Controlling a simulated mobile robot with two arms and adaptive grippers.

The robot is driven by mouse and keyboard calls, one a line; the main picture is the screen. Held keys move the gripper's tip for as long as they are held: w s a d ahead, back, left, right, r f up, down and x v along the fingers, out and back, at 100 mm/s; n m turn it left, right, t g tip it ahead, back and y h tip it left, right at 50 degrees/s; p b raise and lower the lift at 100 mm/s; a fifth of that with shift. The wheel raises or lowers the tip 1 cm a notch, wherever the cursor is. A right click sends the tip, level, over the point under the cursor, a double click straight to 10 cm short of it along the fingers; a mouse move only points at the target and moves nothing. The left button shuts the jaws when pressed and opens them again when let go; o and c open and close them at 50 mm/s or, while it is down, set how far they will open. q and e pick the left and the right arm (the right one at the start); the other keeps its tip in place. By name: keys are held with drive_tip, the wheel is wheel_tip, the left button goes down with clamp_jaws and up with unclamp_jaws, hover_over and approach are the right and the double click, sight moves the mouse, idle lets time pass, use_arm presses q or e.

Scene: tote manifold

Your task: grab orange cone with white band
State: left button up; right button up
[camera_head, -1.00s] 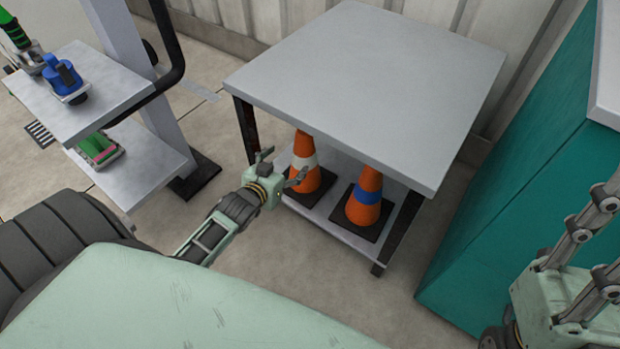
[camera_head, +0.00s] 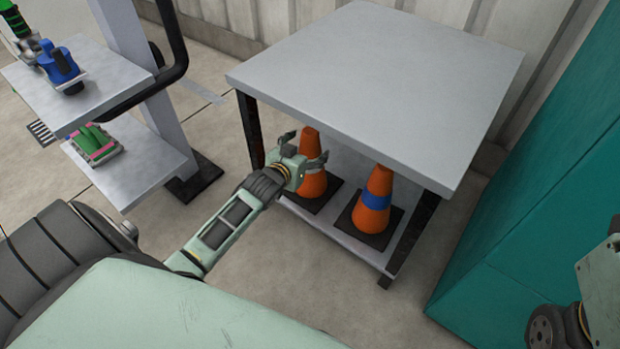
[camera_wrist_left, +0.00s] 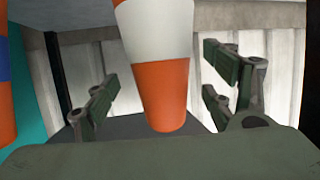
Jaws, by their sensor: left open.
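The orange cone with the white band (camera_head: 313,187) stands upright on its dark base on the lower shelf of the grey table. My left gripper (camera_head: 305,148) is open at the cone, hiding most of its band in the head view. In the left wrist view the cone (camera_wrist_left: 160,85) appears inverted between the spread fingers (camera_wrist_left: 163,88), with gaps on both sides. A second orange cone, with a blue band (camera_head: 377,196), stands to its right; its edge shows at the left of the wrist view (camera_wrist_left: 6,105). My right gripper (camera_head: 600,285) is cut off at the right edge, its fingertips unseen.
The grey tabletop (camera_head: 380,70) overhangs the cones, with dark legs at the corners (camera_head: 250,128). A teal cabinet (camera_head: 530,200) stands at right. A shelved stand (camera_head: 130,165) at left holds a blue item (camera_head: 60,66) and a green-pink item (camera_head: 95,145).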

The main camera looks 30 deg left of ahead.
use_arm(q)
clamp_jaws()
drive_tip(key=shift+r, duration=0.1)
idle(0.6)
